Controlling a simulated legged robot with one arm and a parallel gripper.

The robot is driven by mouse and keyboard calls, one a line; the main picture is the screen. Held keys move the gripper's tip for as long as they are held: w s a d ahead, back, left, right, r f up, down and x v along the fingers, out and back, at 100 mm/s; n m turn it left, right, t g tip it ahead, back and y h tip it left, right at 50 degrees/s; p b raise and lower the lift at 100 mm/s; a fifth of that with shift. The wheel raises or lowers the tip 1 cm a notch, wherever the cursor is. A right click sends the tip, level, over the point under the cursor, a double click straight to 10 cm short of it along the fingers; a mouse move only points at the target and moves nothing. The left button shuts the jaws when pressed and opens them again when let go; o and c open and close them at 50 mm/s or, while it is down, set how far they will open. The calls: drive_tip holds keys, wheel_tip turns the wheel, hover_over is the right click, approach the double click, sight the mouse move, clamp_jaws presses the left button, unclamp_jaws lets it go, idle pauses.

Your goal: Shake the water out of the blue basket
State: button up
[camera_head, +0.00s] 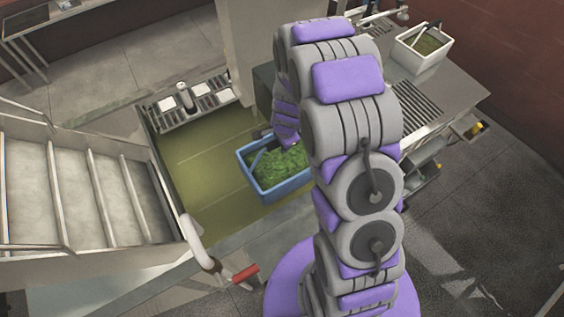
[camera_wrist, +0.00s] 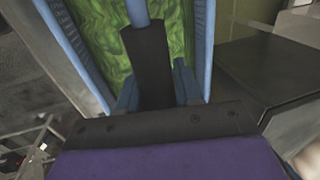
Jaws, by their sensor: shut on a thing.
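The blue basket (camera_head: 285,187) is an open rectangular box filled with green leaves (camera_head: 283,166). In the head view it is just left of my arm, over or in a greenish sunken basin (camera_head: 200,166). In the wrist view its blue side (camera_wrist: 70,45) and the green contents (camera_wrist: 100,40) fill the upper middle. My gripper (camera_wrist: 155,95) is shut on the basket's blue handle (camera_wrist: 137,12), with the basket beyond it. In the head view my arm partly hides the gripper. Whether the basket touches the basin's water or floor cannot be told.
A white basket with green contents (camera_head: 422,50) stands on the metal counter (camera_head: 455,85) at upper right. Metal stairs (camera_head: 85,190) are at left. A red-handled pipe (camera_head: 245,274) is at the basin's front. A tray rack (camera_head: 190,103) lines the basin's back edge.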

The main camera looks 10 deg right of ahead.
drive_tip(key=shift+w+r, duration=0.1)
drive_tip(key=shift+r, duration=0.05)
idle(0.4)
wheel_tip(320, 180, up, 4)
drive_tip(key=shift+r, duration=0.15)
drive_tip(key=shift+f+b, duration=1.1)
drive_tip(key=shift+f, duration=1.25)
drive_tip(key=shift+r+p, duration=1.15)
drive_tip(key=shift+r, duration=1.25)
drive_tip(key=shift+f+b, duration=1.15)
drive_tip(key=shift+f, duration=1.25)
drive_tip(key=shift+r+p, duration=1.15)
drive_tip(key=shift+r, duration=1.25)
drive_tip(key=shift+f+b, duration=1.15)
drive_tip(key=shift+f, duration=1.25)
drive_tip(key=shift+r, duration=0.1)
